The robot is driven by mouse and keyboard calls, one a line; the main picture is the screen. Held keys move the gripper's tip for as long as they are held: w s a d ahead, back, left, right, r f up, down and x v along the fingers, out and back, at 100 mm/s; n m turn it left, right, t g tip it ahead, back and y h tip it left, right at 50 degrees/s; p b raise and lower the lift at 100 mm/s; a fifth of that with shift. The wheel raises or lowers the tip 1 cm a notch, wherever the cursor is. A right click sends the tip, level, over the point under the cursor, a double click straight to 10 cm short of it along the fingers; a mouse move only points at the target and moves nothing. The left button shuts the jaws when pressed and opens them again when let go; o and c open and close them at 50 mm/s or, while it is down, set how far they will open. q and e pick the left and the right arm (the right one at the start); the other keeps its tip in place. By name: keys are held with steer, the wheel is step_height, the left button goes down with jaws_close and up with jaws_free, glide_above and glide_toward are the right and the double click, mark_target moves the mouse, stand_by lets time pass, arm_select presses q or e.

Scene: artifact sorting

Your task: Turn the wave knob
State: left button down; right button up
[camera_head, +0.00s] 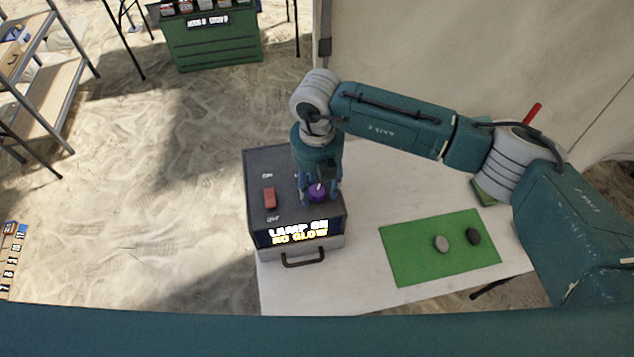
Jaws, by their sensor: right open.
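The wave knob (317,192) is a small purple knob with a light mark, on the top right part of a dark grey box (262,166). My right gripper (320,198) points down over the box, its open fingers on either side of the knob. I cannot tell whether the fingers touch it. A red switch (270,197) sits on the box top, left of the knob. A lit display (298,231) on the front reads "LAMP ON NO GLOW". My left gripper is out of view.
The box stands on a white table (350,272) and has a front handle (303,258). A green mat (405,262) to the right holds a light stone (441,243) and a dark stone (473,236). A green crate (212,47) stands behind on sand.

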steer(key=shift+f, duration=0.1)
steer(key=c, duration=1.1)
steer(key=shift+f+n+b, duration=0.15)
steer(key=shift+n+b, duration=0.15)
steer(key=shift+b, duration=0.5)
steer(key=shift+c, duration=0.2)
steer(key=n+b, duration=1)
steer(key=b, duration=0.5)
steer(key=shift+w+n, duration=0.1)
steer(key=shift+n, duration=0.3)
steer(key=shift+r+n+b, duration=0.2)
steer(key=shift+n+b, duration=0.9)
steer(key=shift+n, duration=0.2)
steer(key=shift+r, duration=0.1)
steer(key=o, duration=1.1)
steer(key=shift+o, duration=0.2)
